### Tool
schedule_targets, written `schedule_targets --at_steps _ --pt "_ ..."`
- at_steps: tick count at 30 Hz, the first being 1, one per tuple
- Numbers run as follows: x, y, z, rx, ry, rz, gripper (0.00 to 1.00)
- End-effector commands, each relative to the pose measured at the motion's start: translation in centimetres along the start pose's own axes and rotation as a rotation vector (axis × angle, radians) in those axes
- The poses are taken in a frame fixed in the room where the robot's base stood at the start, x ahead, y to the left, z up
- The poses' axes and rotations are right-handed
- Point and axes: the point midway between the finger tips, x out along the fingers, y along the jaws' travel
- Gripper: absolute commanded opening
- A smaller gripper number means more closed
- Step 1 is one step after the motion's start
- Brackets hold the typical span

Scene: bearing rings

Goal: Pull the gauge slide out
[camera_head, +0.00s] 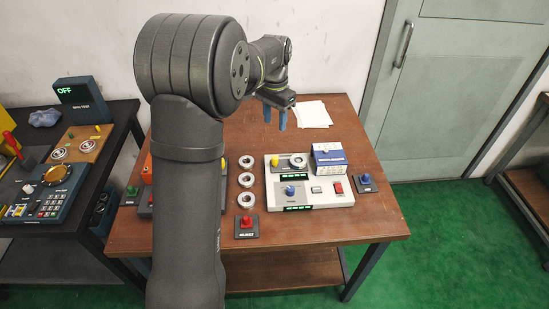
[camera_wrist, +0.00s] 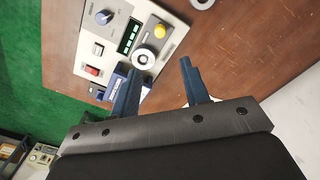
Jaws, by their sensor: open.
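The white gauge panel (camera_head: 335,200) stands on the brown table's right half. A yellow knob (camera_head: 273,161) sits beside a silver ring (camera_head: 298,161) on a dark strip, which I take for the gauge slide, at the panel's back. In the wrist view the yellow knob (camera_wrist: 160,30) and the ring (camera_wrist: 143,58) show just beyond my fingertips. A blue and white box (camera_head: 328,158) stands right of the ring. My gripper (camera_head: 275,121) is open and empty, above and behind the panel, apart from everything. Its fingers (camera_wrist: 161,66) partly cover the box in the wrist view.
Several loose silver rings (camera_head: 246,180) stand in a row left of the panel. A red button box (camera_head: 246,226) and a blue one (camera_head: 366,183) are nearby. White paper (camera_head: 312,114) lies at the table's back. My arm hides the table's left part.

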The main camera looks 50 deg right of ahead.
Motion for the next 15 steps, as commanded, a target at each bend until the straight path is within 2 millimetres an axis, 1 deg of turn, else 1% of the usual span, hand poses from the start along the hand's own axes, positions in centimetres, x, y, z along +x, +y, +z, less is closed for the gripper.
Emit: schedule_targets --at_steps 5,15 --pt "3.4 0.1 0.1 0.001 -0.004 0.002 0.42" --pt "10.9 0.1 0.1 0.001 -0.003 0.001 0.42"
